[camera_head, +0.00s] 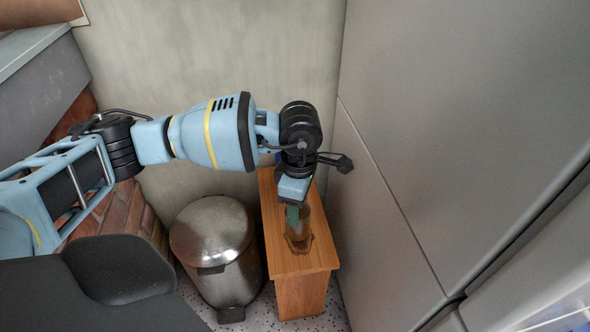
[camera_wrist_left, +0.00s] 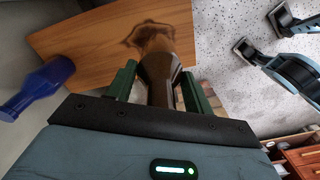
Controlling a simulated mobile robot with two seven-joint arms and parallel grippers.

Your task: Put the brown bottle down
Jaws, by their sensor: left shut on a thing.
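My left gripper (camera_head: 294,212) points down over a small wooden stand (camera_head: 275,240). In the left wrist view its green fingers (camera_wrist_left: 158,88) are shut on the brown bottle (camera_wrist_left: 159,68), one on each side of the neck. In the head view the bottle (camera_head: 299,238) looks upright above the front part of the stand's top, partly hidden by the gripper. A dark patch surrounds its lower end; I cannot tell whether the base touches the wood.
A blue bottle (camera_wrist_left: 38,88) shows at the stand's edge in the left wrist view. A metal pedal bin (camera_head: 214,242) stands close left of the stand. A large grey cabinet front (camera_head: 440,120) rises close on the right, and a plain wall (camera_head: 200,55) stands behind.

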